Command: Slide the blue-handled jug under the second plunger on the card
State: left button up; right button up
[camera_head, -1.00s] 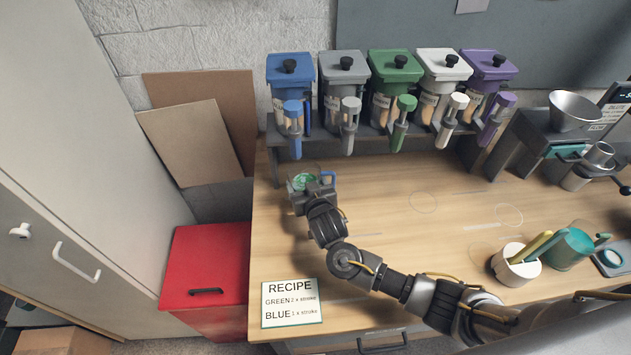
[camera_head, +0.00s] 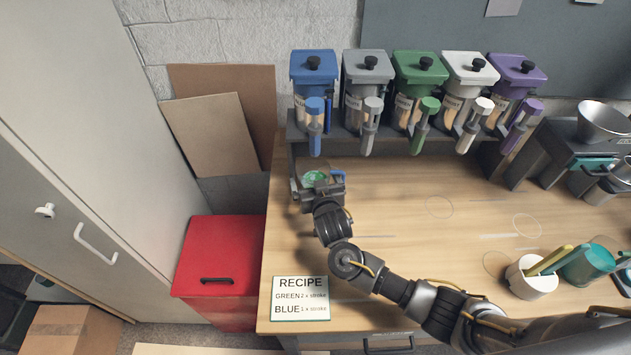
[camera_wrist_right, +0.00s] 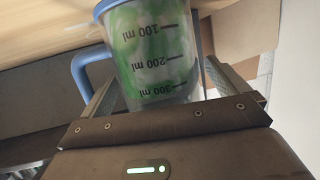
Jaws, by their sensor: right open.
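The clear jug (camera_head: 315,178) with the blue handle (camera_head: 338,175) stands on the bench at the left end, just in front of the dispenser shelf and roughly below the blue plunger (camera_head: 314,125). In the right wrist view the jug (camera_wrist_right: 152,60) shows millilitre marks and green and pale contents; its handle (camera_wrist_right: 82,68) is at the left. My right gripper (camera_head: 322,188) is open, with its fingers on either side of the jug. My left gripper is out of view. The recipe card (camera_head: 300,299) lists green 2 x stroke, then blue 1 x stroke.
The grey (camera_head: 370,125), green (camera_head: 424,125), white (camera_head: 474,125) and purple (camera_head: 522,125) plungers line the shelf to the right. A white cup (camera_head: 530,280) and a teal cup (camera_head: 588,266) stand front right. The middle bench is clear. A red bin (camera_head: 222,255) stands left.

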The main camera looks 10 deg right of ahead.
jog(key=shift+s, duration=0.15)
jog(key=b+v, duration=0.1)
jog(key=v, duration=0.9)
jog(key=shift+s, duration=0.25)
